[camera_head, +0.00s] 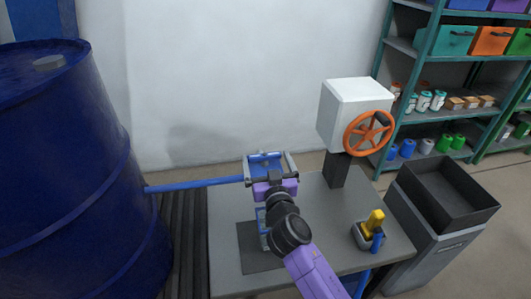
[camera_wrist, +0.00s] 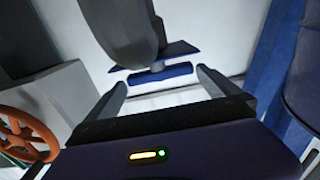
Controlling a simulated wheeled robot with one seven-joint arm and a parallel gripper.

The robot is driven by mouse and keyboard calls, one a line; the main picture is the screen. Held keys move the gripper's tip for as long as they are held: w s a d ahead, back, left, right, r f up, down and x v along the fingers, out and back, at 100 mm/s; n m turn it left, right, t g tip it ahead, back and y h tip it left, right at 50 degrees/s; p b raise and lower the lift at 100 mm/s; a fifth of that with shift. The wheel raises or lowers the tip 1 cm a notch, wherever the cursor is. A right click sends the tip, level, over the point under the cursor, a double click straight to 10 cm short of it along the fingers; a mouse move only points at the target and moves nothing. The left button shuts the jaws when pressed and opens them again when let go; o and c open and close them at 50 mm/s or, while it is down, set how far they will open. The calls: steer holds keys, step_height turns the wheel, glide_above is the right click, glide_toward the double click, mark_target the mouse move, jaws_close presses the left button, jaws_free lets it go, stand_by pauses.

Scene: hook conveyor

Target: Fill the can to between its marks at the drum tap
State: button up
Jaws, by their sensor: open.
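The dark blue drum (camera_head: 70,170) stands at the left. A blue tap pipe (camera_head: 205,183) runs from it to the right over the table. My gripper (camera_head: 265,160) is open at the pipe's end, with a blue tap part between or just beyond its fingers. In the wrist view, a blue bar (camera_wrist: 160,75) and a dark grey piece (camera_wrist: 125,30) lie ahead of the open fingers; I cannot tell if they touch. A pale blue object, probably the can (camera_head: 262,217), shows below my wrist on a dark mat (camera_head: 254,252). My arm hides most of it; its marks and level are not visible.
A white box on a post with an orange handwheel (camera_head: 368,132) stands at the table's back right. A small holder with a yellow block (camera_head: 375,220) sits at the right edge. A grey bin (camera_head: 430,235) is beside the table (camera_head: 225,215), with shelves (camera_head: 400,45) behind.

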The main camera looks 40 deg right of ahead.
steer(key=shift+x, duration=1.35)
steer(key=c, duration=1.1)
